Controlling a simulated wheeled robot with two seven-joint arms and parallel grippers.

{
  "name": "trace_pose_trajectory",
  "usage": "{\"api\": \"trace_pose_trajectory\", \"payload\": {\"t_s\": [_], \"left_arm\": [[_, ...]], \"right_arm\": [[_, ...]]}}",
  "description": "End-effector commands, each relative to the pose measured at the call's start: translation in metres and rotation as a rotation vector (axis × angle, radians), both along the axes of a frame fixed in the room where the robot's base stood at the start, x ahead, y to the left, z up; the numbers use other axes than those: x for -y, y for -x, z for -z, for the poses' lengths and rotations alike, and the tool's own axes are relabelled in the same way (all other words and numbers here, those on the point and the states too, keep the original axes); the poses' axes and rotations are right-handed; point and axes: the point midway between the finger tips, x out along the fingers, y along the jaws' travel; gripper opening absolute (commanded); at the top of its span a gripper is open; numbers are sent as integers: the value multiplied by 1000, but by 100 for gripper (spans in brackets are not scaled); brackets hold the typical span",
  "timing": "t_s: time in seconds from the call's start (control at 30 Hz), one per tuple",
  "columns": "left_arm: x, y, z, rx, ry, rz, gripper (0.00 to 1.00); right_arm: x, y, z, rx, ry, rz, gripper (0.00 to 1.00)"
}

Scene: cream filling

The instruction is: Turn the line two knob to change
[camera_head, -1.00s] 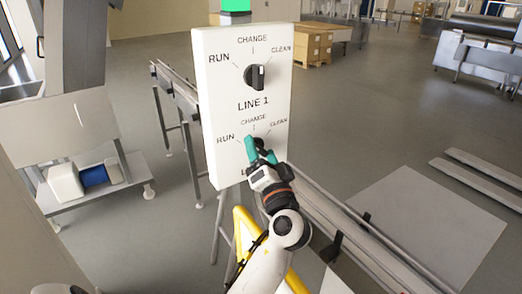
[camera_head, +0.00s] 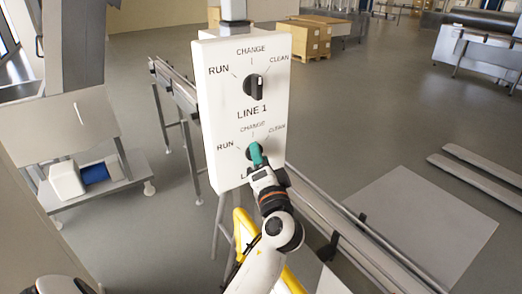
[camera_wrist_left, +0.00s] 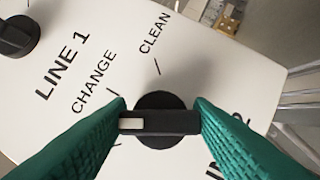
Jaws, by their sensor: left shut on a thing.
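The white control panel (camera_head: 212,120) stands upright with two black knobs. The line two knob (camera_wrist_left: 160,140) is the lower one, round with a raised bar. Its white mark points left in the left wrist view, between the CHANGE tick and another tick at lower left. My left gripper (camera_head: 257,152), with green fingers, is shut on this knob; a finger (camera_wrist_left: 85,140) presses at each end of the bar. In the head view the fingers hide most of the knob. My right gripper is out of view.
The line one knob (camera_head: 253,87) sits above on the same panel. A grey lamp (camera_head: 233,10) tops the panel.

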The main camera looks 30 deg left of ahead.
Motion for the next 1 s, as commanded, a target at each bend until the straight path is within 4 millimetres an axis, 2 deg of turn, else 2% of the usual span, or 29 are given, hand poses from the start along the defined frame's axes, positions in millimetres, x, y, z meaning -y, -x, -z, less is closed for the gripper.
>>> {"api": "trace_pose_trajectory", "payload": {"t_s": [0.03,0.1,0.4,0.7,1.0], "left_arm": [[0,0,-8,-39,-15,0,24],[0,0,-8,-96,-38,0,24],[-1,0,-7,-304,-126,-1,24],[-1,0,-4,-427,-178,-2,24],[-1,0,-2,-459,-192,-2,24]], "right_arm": [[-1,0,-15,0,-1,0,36],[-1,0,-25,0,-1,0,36],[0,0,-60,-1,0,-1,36],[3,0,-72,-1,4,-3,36],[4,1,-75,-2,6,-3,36]]}}
